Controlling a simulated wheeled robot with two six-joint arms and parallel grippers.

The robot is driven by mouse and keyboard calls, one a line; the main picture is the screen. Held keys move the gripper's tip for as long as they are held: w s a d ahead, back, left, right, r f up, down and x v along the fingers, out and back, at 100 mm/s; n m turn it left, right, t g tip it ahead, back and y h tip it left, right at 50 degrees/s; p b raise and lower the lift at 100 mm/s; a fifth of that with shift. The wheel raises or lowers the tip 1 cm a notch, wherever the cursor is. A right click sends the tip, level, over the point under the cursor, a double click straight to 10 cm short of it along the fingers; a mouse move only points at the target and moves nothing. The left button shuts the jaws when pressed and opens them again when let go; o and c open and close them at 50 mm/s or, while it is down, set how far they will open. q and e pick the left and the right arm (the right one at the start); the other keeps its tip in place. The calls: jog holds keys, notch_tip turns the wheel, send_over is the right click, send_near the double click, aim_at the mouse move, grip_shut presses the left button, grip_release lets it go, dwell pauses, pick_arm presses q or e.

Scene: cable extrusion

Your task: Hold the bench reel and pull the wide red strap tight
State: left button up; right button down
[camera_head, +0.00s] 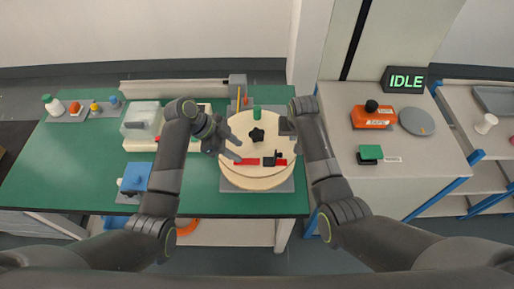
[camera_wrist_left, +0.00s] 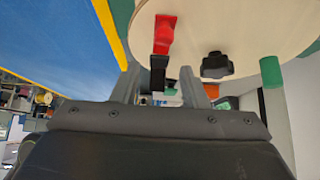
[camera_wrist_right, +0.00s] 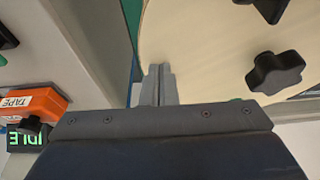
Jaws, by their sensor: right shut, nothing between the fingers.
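The bench reel (camera_head: 238,123) is a round cream disc on a grey plate, with a black star knob (camera_head: 257,135) on top; it also shows in the right wrist view (camera_wrist_right: 205,45). The wide red strap (camera_head: 245,162) lies along the reel's near side by a black clip (camera_head: 269,161); its red end shows in the left wrist view (camera_wrist_left: 165,32). My left gripper (camera_head: 234,149) is open over the reel's left part; the black piece shows between its fingers in the left wrist view. My right gripper (camera_head: 290,129) is shut and empty at the reel's right edge.
A green peg (camera_head: 257,114) stands at the reel's back. A clear box (camera_head: 141,120) and a blue block (camera_head: 136,177) are on the green bench (camera_head: 75,160) to the left. An orange tape dispenser (camera_head: 373,118) and a grey disc (camera_head: 417,121) sit on the right cabinet.

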pick_arm(q)
jog(key=shift+r, duration=2.15)
pick_arm(e)
jog(key=shift+s+f, duration=0.3)
jog(key=shift+f, duration=0.15)
jog(key=r+p, duration=0.2)
jog(key=p, duration=0.1)
jog(key=shift+w+r, duration=0.3)
jog(key=shift+r, duration=0.05)
notch_tip(320, 180, up, 2)
jog(key=shift+p, duration=1.05)
jog(key=shift+r+p, duration=0.95)
jog(key=shift+p, duration=0.2)
pick_arm(q)
notch_tip(320, 180, up, 7)
jog(key=shift+w, duration=0.15)
